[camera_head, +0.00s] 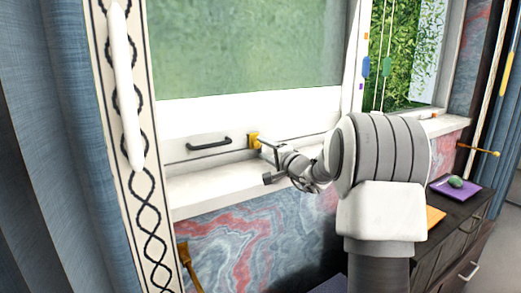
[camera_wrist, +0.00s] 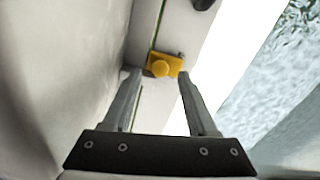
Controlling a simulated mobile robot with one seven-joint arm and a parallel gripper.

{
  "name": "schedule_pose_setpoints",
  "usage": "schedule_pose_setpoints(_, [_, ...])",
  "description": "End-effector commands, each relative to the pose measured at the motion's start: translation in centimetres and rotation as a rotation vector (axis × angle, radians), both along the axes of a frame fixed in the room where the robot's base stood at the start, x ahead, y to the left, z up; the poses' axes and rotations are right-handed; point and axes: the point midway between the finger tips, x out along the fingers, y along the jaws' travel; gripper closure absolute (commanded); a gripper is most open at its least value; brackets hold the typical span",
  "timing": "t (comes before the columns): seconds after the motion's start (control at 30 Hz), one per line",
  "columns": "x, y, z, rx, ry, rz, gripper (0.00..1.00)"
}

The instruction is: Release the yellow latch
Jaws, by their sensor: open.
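The yellow latch (camera_head: 254,141) sits low on the white window frame, to the right of a dark bar handle. In the wrist view the latch (camera_wrist: 164,65) shows a round knob on a yellow body, just beyond my fingertips. My gripper (camera_head: 268,163) is at the window sill, close to the latch. In the wrist view my gripper (camera_wrist: 158,74) is open, with its fingers apart and nothing between them. The latch lies between the two fingertip lines, a little ahead of them. I cannot tell whether a finger touches it.
The dark handle (camera_head: 209,145) is on the frame left of the latch. The white sill (camera_head: 215,188) runs below my gripper. A tall white handle (camera_head: 124,85) stands at the left. A dark cabinet (camera_head: 455,200) with a purple tray (camera_head: 453,193) is at the right.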

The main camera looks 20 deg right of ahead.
Motion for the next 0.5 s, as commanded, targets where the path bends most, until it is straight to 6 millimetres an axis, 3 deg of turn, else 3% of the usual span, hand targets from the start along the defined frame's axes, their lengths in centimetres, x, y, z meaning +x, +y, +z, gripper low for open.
schedule_pose_setpoints(0.2, [2.1, 0.5, 0.0, 0.000, 0.000, 0.001, 0.42])
schedule_pose_setpoints(0.5, [2.5, 0.5, 0.0, 0.000, 0.001, 0.000, 0.42])
